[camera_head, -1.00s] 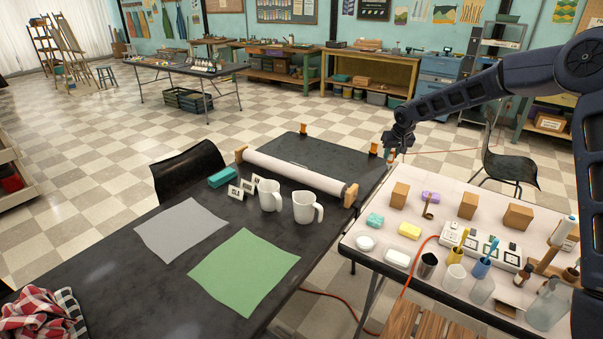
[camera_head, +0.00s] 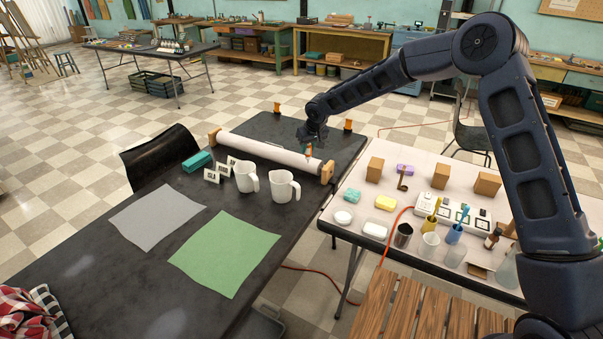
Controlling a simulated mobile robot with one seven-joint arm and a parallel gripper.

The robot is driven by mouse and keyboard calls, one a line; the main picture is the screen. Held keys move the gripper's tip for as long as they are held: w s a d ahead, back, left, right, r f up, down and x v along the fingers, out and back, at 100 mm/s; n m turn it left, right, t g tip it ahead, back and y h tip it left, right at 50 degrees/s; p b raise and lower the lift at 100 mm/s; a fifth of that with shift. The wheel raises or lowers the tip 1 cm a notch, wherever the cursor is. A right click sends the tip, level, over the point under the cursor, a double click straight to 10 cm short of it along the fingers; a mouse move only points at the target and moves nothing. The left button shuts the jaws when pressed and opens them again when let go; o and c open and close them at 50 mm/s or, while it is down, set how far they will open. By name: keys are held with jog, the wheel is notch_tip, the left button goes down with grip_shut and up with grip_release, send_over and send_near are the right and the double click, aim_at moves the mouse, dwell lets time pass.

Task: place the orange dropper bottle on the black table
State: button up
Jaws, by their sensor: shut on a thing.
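The black table (camera_head: 108,255) runs from the lower left to the upper middle of the head view. My gripper (camera_head: 309,145) is over its far right part, near the right end of the white paper roll. It is shut on a small orange dropper bottle (camera_head: 308,151), which hangs below the fingers. The bottle is small in the picture and partly hidden by the fingers. I cannot tell whether its base touches anything.
The paper roll (camera_head: 265,150) on its wooden holder lies just beside the bottle. Two white jugs (camera_head: 284,186), a teal block (camera_head: 197,161) and grey and green sheets (camera_head: 225,252) are on the black table. A white table (camera_head: 345,200) with soaps and cups stands right.

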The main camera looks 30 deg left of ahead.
notch_tip(320, 180, down, 15)
jog(key=shift+f, duration=0.1)
dwell(0.5)
jog(key=shift+f, duration=0.1)
jog(key=o, duration=1)
jog(key=shift+c, duration=0.2)
jog(key=v, duration=1.2)
jog(key=shift+d, duration=0.1)
